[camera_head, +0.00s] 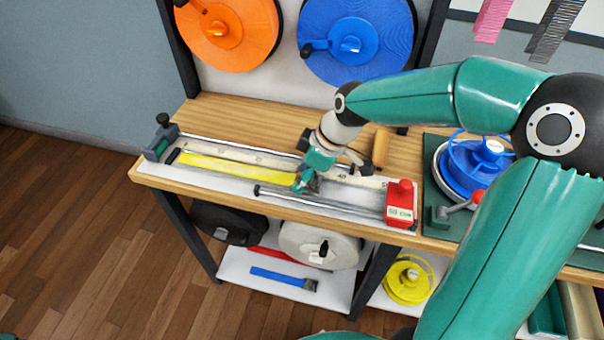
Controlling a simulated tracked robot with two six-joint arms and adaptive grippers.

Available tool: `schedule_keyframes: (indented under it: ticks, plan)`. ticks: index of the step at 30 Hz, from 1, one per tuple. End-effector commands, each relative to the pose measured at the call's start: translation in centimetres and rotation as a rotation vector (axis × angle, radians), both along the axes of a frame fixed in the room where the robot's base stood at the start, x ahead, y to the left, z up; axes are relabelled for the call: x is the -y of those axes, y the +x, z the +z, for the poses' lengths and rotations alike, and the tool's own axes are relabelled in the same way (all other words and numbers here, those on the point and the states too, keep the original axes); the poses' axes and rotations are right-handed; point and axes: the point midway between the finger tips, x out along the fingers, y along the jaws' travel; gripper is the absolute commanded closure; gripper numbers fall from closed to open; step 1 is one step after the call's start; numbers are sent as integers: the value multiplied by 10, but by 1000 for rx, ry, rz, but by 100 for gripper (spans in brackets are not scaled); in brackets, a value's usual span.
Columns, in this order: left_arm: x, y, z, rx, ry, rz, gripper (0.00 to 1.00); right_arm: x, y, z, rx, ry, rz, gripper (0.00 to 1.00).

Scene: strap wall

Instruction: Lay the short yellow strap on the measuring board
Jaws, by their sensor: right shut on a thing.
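The short yellow strap (235,170) lies stretched along the measuring board (225,150), with its left end near the dark end stop (160,141). My right gripper (305,183) is shut on the strap's right end, low over the middle of the board. My arm and gripper hide part of the board there, and I cannot tell whether that strap end touches it. A red block (400,202) with a label stands at the board's right end. My left gripper is not in view.
A wooden-handled tool (380,148) lies behind the board. A blue reel (470,165) stands on the green mat to the right. Orange (245,50) and blue (385,55) reels hang behind. A lower shelf holds more reels and a blue strap (275,277).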

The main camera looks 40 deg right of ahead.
Motion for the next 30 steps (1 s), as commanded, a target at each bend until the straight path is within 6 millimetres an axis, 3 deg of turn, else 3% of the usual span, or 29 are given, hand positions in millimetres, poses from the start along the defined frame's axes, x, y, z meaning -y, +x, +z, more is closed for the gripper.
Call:
schedule_keyframes:
  ticks: [11, 12, 17, 30]
  plan:
    - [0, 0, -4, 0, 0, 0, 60, 0, 0, -4, 0, 0, 1, 94]
    - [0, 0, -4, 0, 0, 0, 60, 0, 0, -4, 0, 0, 1, 51]
    - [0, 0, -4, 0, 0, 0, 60, 0, 0, -4, 0, 0, 1, 25]
    - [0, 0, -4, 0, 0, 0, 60, 2, -1, 3, 3, 0, 0, 25]
